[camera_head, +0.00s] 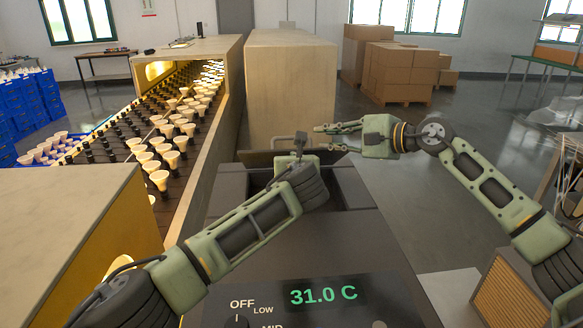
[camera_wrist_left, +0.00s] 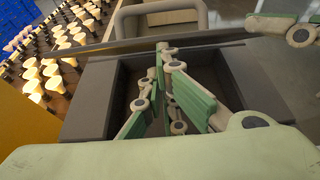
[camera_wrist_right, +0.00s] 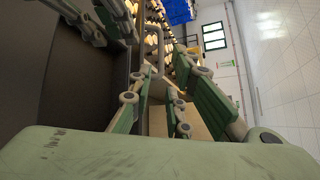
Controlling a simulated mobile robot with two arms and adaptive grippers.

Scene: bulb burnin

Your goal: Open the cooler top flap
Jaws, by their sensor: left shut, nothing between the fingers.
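The cooler (camera_head: 225,205) is a dark grey box with a lit 31.0 C panel. Its top flap (camera_head: 258,158) stands raised at the far edge, and the dark opening shows in front. In the left wrist view the flap's edge (camera_wrist_left: 100,51) runs behind the opening, with a loop handle (camera_wrist_left: 200,15) above it. My left gripper (camera_head: 301,145) is shut and empty over the opening, close to the flap. My right gripper (camera_head: 325,138) is open, its fingers pointing left near the flap's right end. In the right wrist view the handle (camera_wrist_right: 159,45) shows beyond the open fingers; contact cannot be told.
A conveyor (camera_head: 150,205) with rows of bulbs runs along the left into a lit tunnel (camera_head: 190,47). A large beige block (camera_head: 290,85) stands behind the cooler. Cardboard boxes (camera_head: 400,70) are at the back right.

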